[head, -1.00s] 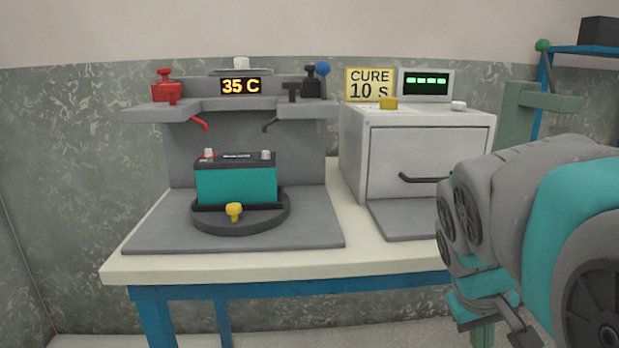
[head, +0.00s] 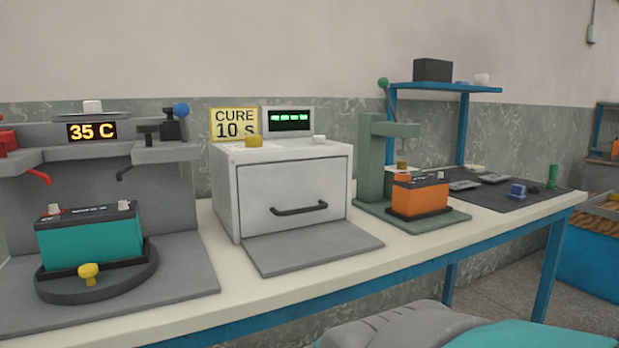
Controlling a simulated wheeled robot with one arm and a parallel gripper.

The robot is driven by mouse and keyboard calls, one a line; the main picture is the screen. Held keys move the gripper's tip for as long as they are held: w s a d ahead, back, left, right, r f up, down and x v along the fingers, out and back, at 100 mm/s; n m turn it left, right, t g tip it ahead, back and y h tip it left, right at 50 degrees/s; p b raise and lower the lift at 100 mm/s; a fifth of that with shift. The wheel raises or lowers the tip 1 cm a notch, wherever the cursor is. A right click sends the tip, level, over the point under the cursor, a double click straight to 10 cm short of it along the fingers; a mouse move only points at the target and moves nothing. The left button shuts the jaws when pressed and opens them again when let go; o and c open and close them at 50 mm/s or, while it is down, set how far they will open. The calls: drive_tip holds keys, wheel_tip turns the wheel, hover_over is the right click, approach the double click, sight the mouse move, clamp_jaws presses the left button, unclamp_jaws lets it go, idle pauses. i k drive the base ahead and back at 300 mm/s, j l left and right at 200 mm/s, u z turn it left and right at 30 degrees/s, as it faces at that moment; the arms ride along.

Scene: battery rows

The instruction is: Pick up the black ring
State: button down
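No black ring can be made out for certain. A small black piece (head: 534,189) lies on the dark mat (head: 500,199) at the right end of the bench, but it is too small to tell whether it is a ring. My gripper is out of view. Only a grey and teal part of my arm shows along the bottom edge.
A teal battery (head: 90,236) sits on a round turntable (head: 130,285) at left. A white cabinet (head: 292,190) with a handle stands mid-bench. An orange battery (head: 420,196) sits at a green press (head: 372,160). A blue shelf (head: 445,87) stands behind the mat.

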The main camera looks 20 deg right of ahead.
sight(532, 191)
drive_tip(key=z, duration=1.9)
drive_tip(key=i+l+u, duration=0.2)
drive_tip(key=i+l, duration=0.15)
drive_tip(key=i+l+u, duration=0.2)
drive_tip(key=l, duration=0.4)
drive_tip(key=i, duration=0.1)
